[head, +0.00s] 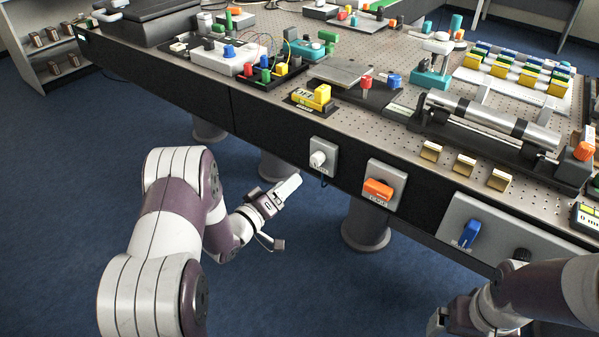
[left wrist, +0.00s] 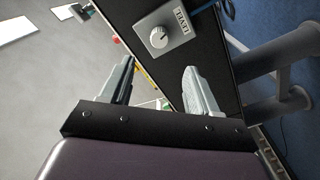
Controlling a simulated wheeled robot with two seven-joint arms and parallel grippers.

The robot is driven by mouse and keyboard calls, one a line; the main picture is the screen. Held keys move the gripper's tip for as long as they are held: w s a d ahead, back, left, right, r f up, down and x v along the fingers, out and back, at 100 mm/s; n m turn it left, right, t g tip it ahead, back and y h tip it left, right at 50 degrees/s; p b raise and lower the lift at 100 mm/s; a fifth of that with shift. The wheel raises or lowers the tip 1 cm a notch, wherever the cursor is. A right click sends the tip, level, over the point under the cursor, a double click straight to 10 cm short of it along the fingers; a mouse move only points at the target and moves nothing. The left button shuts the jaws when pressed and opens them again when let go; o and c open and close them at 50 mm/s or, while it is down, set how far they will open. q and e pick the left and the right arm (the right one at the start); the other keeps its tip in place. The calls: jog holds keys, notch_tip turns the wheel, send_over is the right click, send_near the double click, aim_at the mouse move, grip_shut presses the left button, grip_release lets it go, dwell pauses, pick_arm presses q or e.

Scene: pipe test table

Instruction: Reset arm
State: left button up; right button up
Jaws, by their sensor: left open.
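My left gripper (head: 283,215) is open and empty in front of the table's front panel, below the white knob (head: 318,159). In the left wrist view, my left gripper (left wrist: 158,92) shows two grey fingers well apart with nothing between them. The white knob on its grey plate (left wrist: 165,35), with a "LEVEL" label, lies beyond the fingertips there, apart from them. My right arm comes in at the lower right of the head view. Part of my right gripper (head: 445,318) shows at the bottom edge, and its finger opening is unclear.
The perforated table (head: 265,93) carries many devices, including a metal pipe on a black stand (head: 490,119). Its front panel holds an orange switch (head: 378,188) and a blue lever (head: 469,233). Thick grey legs (head: 366,228) stand below. The blue floor (head: 90,150) at left is clear.

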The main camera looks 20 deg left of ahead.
pick_arm(q)
jog(key=shift+s+a, duration=0.2)
jog(key=shift+s, duration=0.35)
